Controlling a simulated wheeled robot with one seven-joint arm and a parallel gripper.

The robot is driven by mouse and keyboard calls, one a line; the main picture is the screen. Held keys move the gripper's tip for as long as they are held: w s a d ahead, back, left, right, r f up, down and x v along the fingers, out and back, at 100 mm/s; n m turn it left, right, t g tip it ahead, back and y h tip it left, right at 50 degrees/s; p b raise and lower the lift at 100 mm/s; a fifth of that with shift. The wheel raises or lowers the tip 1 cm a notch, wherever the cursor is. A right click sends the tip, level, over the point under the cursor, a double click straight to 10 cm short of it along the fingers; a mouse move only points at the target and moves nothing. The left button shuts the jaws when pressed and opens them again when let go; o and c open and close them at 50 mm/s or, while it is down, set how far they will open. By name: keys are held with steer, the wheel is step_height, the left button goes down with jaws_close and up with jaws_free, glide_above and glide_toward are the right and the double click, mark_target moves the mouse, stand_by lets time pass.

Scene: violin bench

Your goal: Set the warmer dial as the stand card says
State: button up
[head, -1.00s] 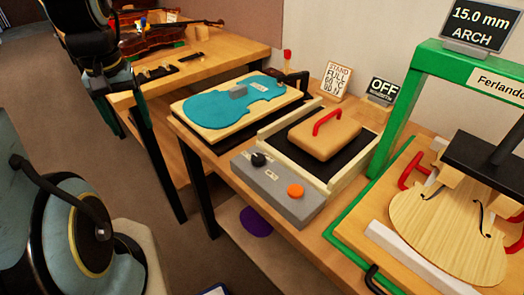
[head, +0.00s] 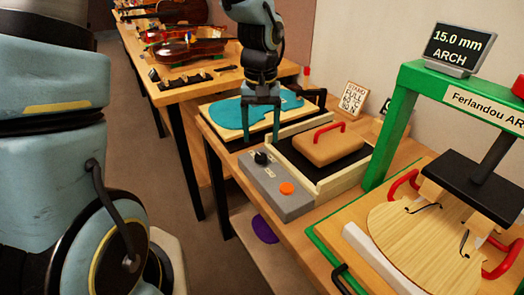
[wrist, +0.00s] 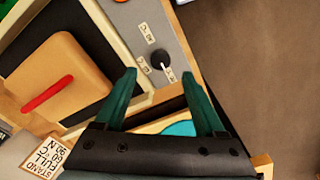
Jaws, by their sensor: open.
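The warmer dial (head: 261,157) is a black knob on the grey control panel (head: 268,186). In the wrist view the dial (wrist: 159,58) has a pale pointer and small white labels around it, too small to read. The stand card (head: 352,98) stands behind the warmer and seems to read STAND, FULL, 60 °C, 90 N; it also shows upside down in the wrist view (wrist: 42,158). My gripper (head: 261,138) is open and empty, fingers pointing down near the dial. In the wrist view the dial lies just beyond and between the fingertips (wrist: 160,76), apparently untouched.
An orange button (head: 287,188) is on the same panel. A tan block with a red handle (head: 329,140) lies on the black warmer bed. A blue violin-shaped plate (head: 232,112) lies behind my gripper. A green press frame (head: 378,150) stands at the right.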

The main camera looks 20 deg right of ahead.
mark_target(261, 156)
step_height(261, 156, down, 6)
stand_by(0.5)
jaws_close()
stand_by(0.4)
